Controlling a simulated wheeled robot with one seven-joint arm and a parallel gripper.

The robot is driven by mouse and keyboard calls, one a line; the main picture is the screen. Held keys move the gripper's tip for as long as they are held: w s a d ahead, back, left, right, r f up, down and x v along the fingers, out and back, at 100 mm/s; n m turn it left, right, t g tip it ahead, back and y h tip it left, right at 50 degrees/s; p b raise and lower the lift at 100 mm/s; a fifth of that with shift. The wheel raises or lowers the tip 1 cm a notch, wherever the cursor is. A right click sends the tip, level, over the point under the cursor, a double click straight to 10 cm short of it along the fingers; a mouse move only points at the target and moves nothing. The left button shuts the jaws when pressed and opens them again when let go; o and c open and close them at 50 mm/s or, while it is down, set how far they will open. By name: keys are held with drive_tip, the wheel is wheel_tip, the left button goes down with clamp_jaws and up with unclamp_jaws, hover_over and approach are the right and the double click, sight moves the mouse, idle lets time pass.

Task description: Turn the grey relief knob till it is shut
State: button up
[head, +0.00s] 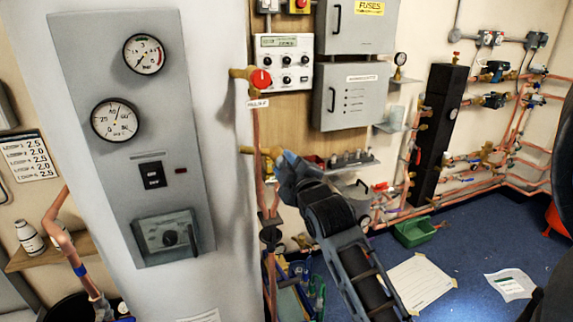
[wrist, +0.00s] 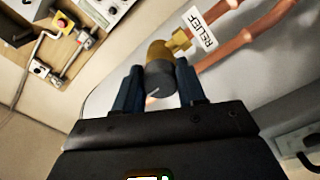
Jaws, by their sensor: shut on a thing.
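The grey relief knob (wrist: 160,82) sits on a brass valve body (wrist: 180,41) with a white RELIEF tag (wrist: 203,27) beside it in the wrist view. A pale pointer line shows on the knob's face. My gripper (wrist: 160,74) has one dark finger on each side of the knob and is shut on it. In the head view my gripper (head: 284,163) reaches up to the brass valve (head: 266,152) on the vertical copper pipe; the gripper hides the knob there.
A red knob (head: 261,80) on another brass valve is above my gripper. A white cylinder with a gauge panel (head: 130,100) stands close on the left. Grey boxes (head: 352,95) and a small shelf (head: 345,165) are behind.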

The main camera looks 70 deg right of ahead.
drive_tip(key=o, duration=1)
drive_tip(key=shift+o, duration=0.2)
drive_tip(key=b+v, duration=0.2)
drive_tip(key=v, duration=0.5)
drive_tip(key=shift+s+a, duration=0.25)
drive_tip(key=shift+a, duration=0.05)
drive_tip(key=shift+f, duration=0.1)
